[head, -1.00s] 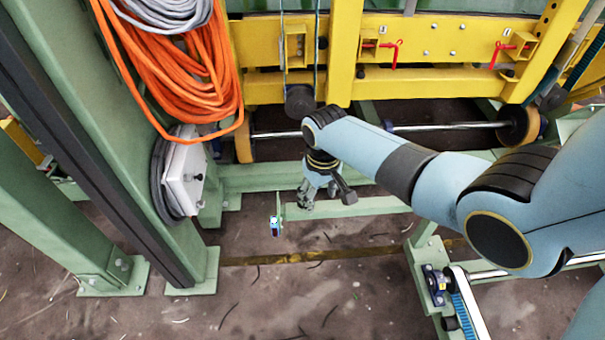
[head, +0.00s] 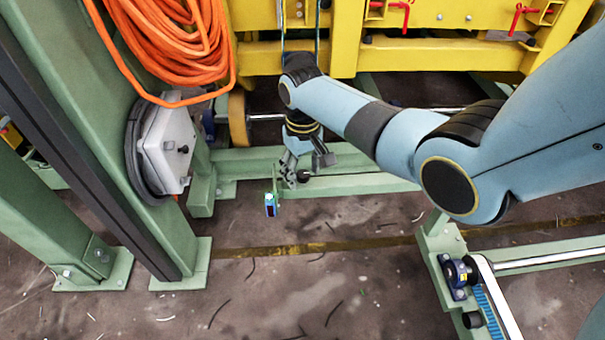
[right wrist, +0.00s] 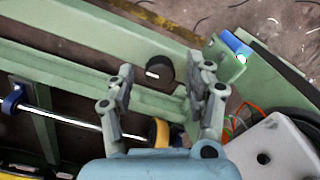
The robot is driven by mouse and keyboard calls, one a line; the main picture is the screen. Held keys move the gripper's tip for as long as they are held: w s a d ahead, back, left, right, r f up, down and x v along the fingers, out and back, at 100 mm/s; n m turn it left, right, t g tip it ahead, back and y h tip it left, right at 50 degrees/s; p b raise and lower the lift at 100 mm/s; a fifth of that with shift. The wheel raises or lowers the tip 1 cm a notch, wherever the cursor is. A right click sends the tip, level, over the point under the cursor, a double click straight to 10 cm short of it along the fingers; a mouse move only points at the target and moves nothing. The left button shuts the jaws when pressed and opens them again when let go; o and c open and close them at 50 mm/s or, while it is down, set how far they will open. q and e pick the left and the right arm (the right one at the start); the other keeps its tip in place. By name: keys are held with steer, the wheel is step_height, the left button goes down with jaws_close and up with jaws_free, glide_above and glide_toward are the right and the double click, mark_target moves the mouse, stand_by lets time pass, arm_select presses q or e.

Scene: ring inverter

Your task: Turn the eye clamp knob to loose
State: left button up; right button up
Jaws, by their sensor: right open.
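The eye clamp knob looks like a short black cylinder with a pale mark on its face (right wrist: 160,69), on a green beam in the right wrist view. In the head view it is a small dark round spot (head: 303,176). My right gripper (right wrist: 166,76) is open, with the knob showing between its fingertips. It seems apart from the knob; the exact gap is unclear. In the head view the right gripper (head: 290,173) hangs over the beam. The blue eye sensor (head: 270,204) is on a green bracket beside it, and shows lit in the wrist view (right wrist: 236,46). My left gripper is out of view.
The yellow frame (head: 440,55) stands behind my arm. A roller shaft (right wrist: 75,122) runs near the gripper.

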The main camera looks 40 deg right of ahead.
jaws_close()
stand_by(0.4)
